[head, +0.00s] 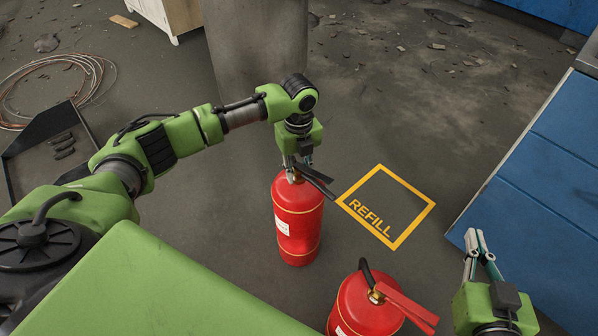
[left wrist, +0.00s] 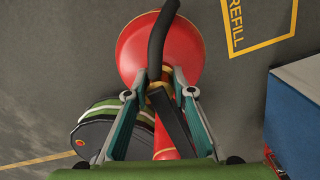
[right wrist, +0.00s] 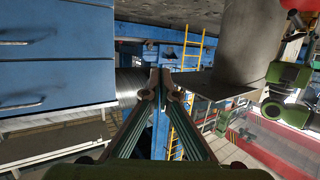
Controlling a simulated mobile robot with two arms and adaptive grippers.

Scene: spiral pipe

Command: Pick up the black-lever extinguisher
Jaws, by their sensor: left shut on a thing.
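The black-lever extinguisher (head: 297,222) is a red upright cylinder with a white label and black levers, at the centre of the head view. My left gripper (head: 299,162) comes down from above and is shut on its neck. In the left wrist view the fingers (left wrist: 158,92) sit either side of the neck, above the red body (left wrist: 135,50). The fingers partly hide the neck. I cannot tell whether its base touches the floor. My right gripper (head: 475,235) is empty at the lower right; its fingertips (right wrist: 160,85) are together in the right wrist view.
A second red extinguisher (head: 365,308) with a red lever stands near the bottom edge. A yellow REFILL square (head: 416,228) on the floor is empty. A blue cabinet (head: 540,180) stands at right, a grey column (head: 255,50) behind, coiled wire (head: 85,65) at left.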

